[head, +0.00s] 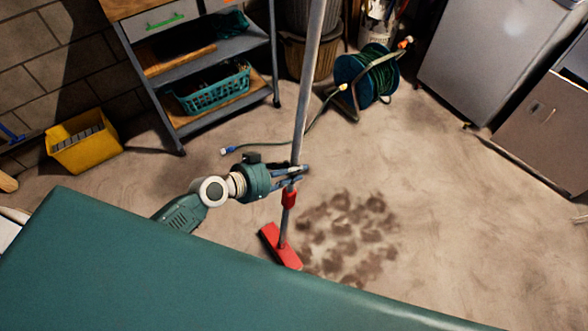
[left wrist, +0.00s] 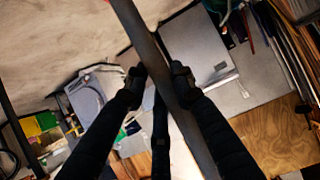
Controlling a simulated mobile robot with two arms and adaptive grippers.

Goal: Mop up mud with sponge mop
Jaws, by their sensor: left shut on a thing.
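The sponge mop has a long grey pole (head: 303,100), a red collar and a red head (head: 280,247) that is low at the floor, at the left edge of the mud. My left gripper (head: 300,172) is shut on the pole a little above the red collar. The pole is near upright, slightly tilted. The left wrist view shows the pole (left wrist: 150,50) between the two dark fingers (left wrist: 158,76). The mud (head: 350,235) is a patch of brown blotches on the concrete floor, right of the mop head. My right gripper is not in view.
A yellow bucket (head: 82,142) stands at the left wall. A shelf cart with a teal basket (head: 212,92) is behind the gripper. A hose reel (head: 366,75) stands at the back, its green hose on the floor. Grey cabinets (head: 487,55) stand right. Floor right of the mud is clear.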

